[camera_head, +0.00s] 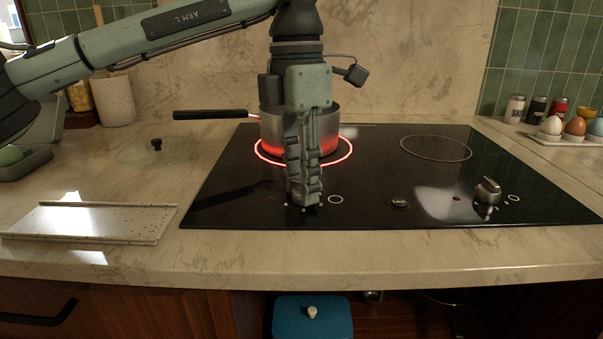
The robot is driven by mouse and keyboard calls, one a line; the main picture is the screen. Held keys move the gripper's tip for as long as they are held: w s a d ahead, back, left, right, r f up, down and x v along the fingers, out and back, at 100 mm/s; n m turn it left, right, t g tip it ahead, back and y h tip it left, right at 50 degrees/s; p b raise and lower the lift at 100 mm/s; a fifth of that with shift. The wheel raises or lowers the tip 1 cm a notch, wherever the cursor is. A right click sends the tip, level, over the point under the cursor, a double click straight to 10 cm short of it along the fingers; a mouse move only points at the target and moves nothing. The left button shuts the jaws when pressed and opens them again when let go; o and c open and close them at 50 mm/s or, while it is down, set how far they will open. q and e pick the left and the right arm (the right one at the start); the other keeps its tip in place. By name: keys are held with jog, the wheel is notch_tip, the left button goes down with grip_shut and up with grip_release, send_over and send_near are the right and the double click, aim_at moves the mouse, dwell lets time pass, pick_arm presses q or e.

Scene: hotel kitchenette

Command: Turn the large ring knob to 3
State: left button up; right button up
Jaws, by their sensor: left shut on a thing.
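My left gripper (304,198) points straight down at the front of the black cooktop (230,190). Its fingers are shut on the large ring knob, which they hide almost wholly, so I cannot read its setting. A printed ring mark (336,199) shows just right of the fingertips. Behind the gripper, the large ring (350,153) glows red under a steel pot (331,122), whose lower wall also glows red. My right gripper is not in view.
A second knob (487,192) stands at the right front, below a smaller unlit ring (436,149). The pot's black handle (210,115) reaches left. A speckled tray (90,222), a glass lid (157,153) and a crock (114,100) are left. Eggs and jars stand right.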

pick_arm(q)
jog(key=shift+m, duration=1)
jog(key=m, duration=0.3)
jog(key=shift+w+m+p, duration=0.1)
jog(key=shift+m+p, duration=0.2)
jog(key=shift+p, duration=0.1)
jog(key=m, duration=0.4)
jog(key=shift+y, duration=0.3)
jog(key=shift+w+m, duration=0.1)
jog(key=shift+m, duration=1.1)
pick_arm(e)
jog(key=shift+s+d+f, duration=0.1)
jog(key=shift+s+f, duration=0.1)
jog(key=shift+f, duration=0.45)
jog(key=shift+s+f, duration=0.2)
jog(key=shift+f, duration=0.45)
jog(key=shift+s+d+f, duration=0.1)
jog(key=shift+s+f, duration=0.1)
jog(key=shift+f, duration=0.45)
pick_arm(q)
jog(key=shift+p, duration=0.3)
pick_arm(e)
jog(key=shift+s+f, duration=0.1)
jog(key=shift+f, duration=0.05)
pick_arm(q)
jog(key=o, duration=1.2)
jog(key=shift+d, duration=0.1)
jog(key=shift+c, duration=0.2)
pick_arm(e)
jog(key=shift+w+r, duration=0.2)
